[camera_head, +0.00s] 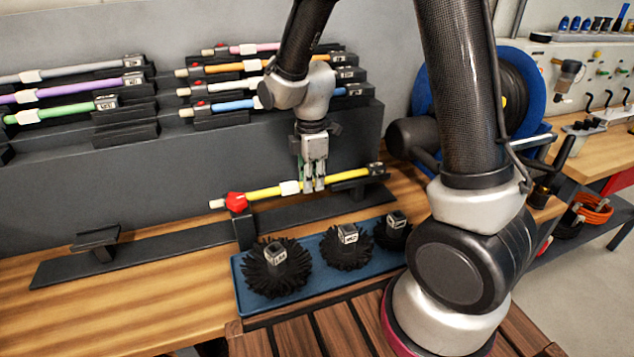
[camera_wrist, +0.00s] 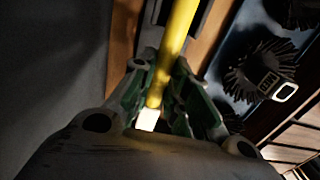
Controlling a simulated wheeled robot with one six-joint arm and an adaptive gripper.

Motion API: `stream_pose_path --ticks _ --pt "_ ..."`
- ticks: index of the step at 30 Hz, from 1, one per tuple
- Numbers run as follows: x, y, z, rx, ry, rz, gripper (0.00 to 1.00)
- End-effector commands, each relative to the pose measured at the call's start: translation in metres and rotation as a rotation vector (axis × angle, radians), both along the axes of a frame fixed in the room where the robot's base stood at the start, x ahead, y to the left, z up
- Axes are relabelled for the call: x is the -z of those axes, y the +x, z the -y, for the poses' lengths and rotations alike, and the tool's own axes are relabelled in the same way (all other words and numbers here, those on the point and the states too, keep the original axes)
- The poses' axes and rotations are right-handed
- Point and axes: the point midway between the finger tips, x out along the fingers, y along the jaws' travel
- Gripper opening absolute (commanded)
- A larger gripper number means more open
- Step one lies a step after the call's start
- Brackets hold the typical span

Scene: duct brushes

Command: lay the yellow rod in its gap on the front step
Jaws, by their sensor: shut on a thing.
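The yellow rod (camera_head: 262,193) has a white collar (camera_head: 290,187), a pale left tip, a red clamp-like piece (camera_head: 236,202) near its left end and a black fitting at its right end. It lies just over the dark stand on the bench. My gripper (camera_head: 313,187) points down and is shut on the rod, right of the white collar. The wrist view shows the yellow rod (camera_wrist: 178,40) running between the fingers. I cannot tell whether the rod still touches its supports. An empty black holder (camera_head: 125,130) shows below the green rod on the dark stepped rack (camera_head: 150,170).
Green (camera_head: 60,112), purple (camera_head: 65,92) and grey rods lie on the rack's left; blue (camera_head: 235,105), white, orange and pink rods lie on its right. Several black brushes (camera_head: 277,268) stand on a blue tray (camera_head: 240,285) in front. A hose reel (camera_head: 425,90) stands to the right.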

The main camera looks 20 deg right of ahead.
Motion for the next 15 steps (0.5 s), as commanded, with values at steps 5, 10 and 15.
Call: stream_pose_path --ticks 5,10,15 --pt "-0.002 0.001 0.000 0.000 0.001 0.001 0.00" --pt "-0.015 0.001 0.000 0.000 0.001 0.003 0.00" --pt "-0.031 0.001 0.000 0.000 0.001 0.003 0.00"
